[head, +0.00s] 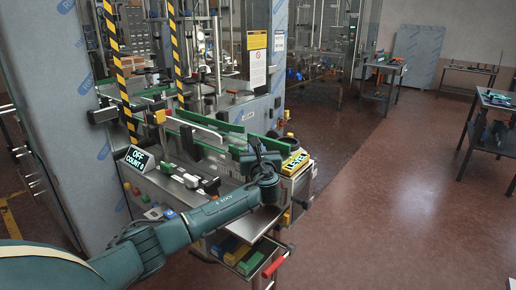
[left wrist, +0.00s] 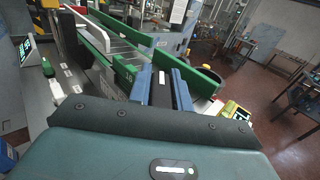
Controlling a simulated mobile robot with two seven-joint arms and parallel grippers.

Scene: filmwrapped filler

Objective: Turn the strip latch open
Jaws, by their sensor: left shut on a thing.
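My left gripper (head: 262,158) is at the near end of the machine's green-railed conveyor, with my left arm reaching in from the left. In the left wrist view its two blue-grey fingers (left wrist: 160,90) point away from me and are shut on a dark piece (left wrist: 161,92) with a small white mark. This piece seems to be the strip latch, but its full shape and how far it is turned are hidden by the fingers. In the head view the gripper covers the latch. My right gripper is not in view.
Green guide rails (head: 208,146) run along the conveyor beside the gripper.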

